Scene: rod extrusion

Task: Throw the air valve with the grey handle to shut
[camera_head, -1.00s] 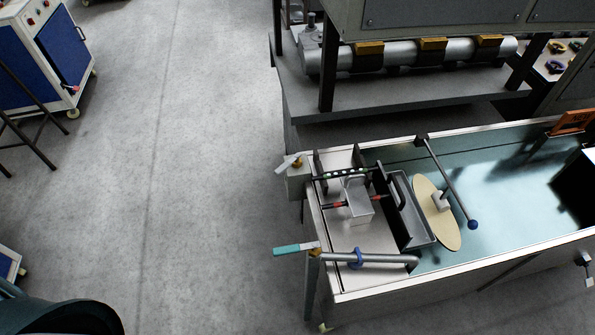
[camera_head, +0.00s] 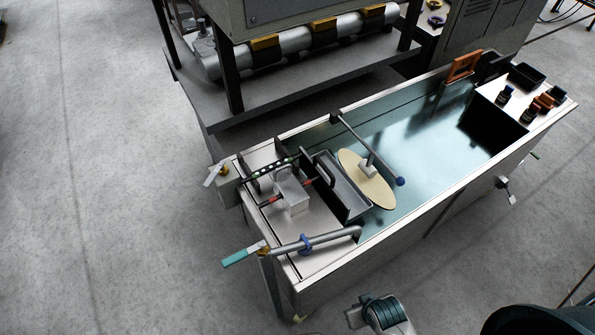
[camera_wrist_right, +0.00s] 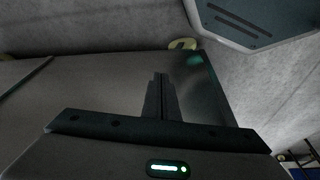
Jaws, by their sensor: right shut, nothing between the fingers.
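A small valve with a grey handle (camera_head: 509,193) sits on the front side wall of the long tank, its handle angled down to the right. A pale lever (camera_head: 213,177) stands on a grey block at the tank's left end. I cannot tell for certain which is the air valve. My right gripper (camera_wrist_right: 161,96) is shut and empty in the right wrist view, with no valve handle visible at its fingertips. My left gripper is not in view.
The tank (camera_head: 430,215) holds a tan disc (camera_head: 352,178) and a blue-knobbed rod (camera_head: 375,155). A teal-handled lever (camera_head: 240,256) juts out at its left end. A machine on a grey platform (camera_head: 290,90) stands behind. Floor at the left is clear.

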